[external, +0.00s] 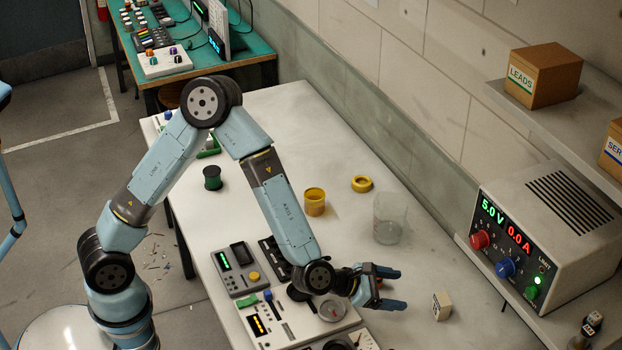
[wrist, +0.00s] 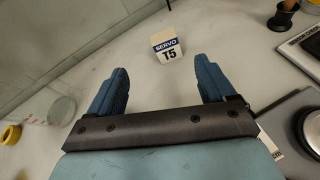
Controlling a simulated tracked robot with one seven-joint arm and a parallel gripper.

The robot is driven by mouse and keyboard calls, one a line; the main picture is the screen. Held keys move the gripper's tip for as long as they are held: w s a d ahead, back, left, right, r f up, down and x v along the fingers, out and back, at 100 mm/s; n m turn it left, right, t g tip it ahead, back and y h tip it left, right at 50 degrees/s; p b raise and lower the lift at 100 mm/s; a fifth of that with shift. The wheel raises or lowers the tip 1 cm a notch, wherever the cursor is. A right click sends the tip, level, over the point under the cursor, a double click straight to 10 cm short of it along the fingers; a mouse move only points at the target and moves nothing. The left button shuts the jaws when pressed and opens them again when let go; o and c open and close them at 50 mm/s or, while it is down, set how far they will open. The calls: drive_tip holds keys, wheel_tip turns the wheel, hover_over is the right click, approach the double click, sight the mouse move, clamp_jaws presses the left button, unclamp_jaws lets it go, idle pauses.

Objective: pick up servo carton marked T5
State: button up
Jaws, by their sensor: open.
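The servo carton marked T5 (wrist: 167,46) is a small cream box with a blue SERVO band, standing on the white bench. In the wrist view it is beyond my fingertips, roughly centred between them and slightly to the right. In the external view the carton (external: 442,306) stands to the right of my gripper (external: 397,288), with a clear gap. My gripper is open and empty, low over the bench; in the wrist view its two blue fingers (wrist: 161,76) are spread wide. Nothing touches the carton.
A glass beaker (external: 390,218), a yellow cup (external: 315,202) and a yellow tape ring (external: 361,184) stand behind my gripper. Control panels (external: 262,318) lie beneath my wrist. A power supply (external: 540,235) is at the right. The bench around the carton is clear.

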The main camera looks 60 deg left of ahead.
sight(437, 300)
drive_tip(key=n, duration=0.1)
drive_tip(key=f, duration=0.1)
drive_tip(key=w+f+n, duration=0.1)
drive_tip(key=shift+d+n+y, duration=0.3)
drive_tip(key=shift+d, duration=0.05)
drive_tip(key=x, duration=0.8)
drive_tip(key=shift+r, duration=0.1)
drive_tip(key=shift+d+x, duration=0.2)
drive_tip(key=shift+x, duration=1.1)
drive_tip(key=shift+d+x, duration=0.15)
drive_tip(key=shift+x, duration=1.2)
drive_tip(key=shift+r, duration=0.2)
drive_tip(key=shift+c, duration=0.3)
drive_tip(key=c, duration=1)
drive_tip(key=shift+r, duration=0.1)
